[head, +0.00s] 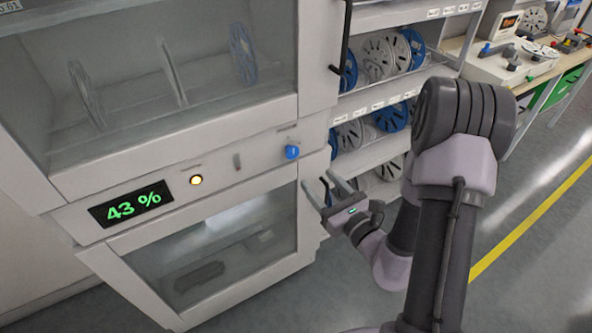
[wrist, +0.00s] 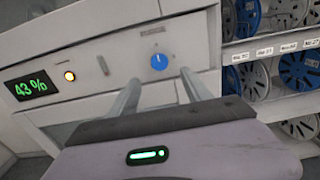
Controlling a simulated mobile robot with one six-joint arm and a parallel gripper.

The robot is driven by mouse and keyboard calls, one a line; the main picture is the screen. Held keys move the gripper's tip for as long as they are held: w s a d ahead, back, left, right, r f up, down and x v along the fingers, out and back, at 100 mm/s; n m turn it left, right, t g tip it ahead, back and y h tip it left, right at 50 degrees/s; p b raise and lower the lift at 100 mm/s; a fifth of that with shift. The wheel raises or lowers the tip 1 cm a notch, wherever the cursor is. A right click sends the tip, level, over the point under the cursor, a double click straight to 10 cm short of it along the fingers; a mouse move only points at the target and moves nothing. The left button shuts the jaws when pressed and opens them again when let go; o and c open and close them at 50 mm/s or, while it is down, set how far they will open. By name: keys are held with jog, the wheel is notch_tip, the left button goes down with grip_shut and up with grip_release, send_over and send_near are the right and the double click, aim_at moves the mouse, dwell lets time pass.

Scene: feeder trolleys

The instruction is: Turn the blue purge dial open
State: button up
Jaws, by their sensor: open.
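The blue purge dial (head: 292,152) is a small round knob on the cabinet's light grey front panel, at the right end. In the wrist view the dial (wrist: 159,62) shows face-on, with a pale mark on its upper part and a small label above it. My gripper (head: 316,184) is open and empty, in front of the cabinet, below and to the right of the dial in the head view. In the wrist view the two fingers of my gripper (wrist: 158,85) point toward the panel, with the dial beyond and between their tips. The fingers do not appear to touch it.
The panel also has a green 43 % display (head: 132,204), a lit amber button (head: 196,180) and a small grey switch (head: 237,161). Glass doors lie above and below. A dark vertical handle (head: 343,40) is above right. Shelves of reels (head: 377,58) stand at right.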

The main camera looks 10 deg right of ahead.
aim_at(294, 153)
jog(key=b+x, duration=0.1)
jog(key=x, duration=1)
jog(key=shift+a, duration=0.1)
jog(key=shift+c, duration=0.5)
grip_shut()
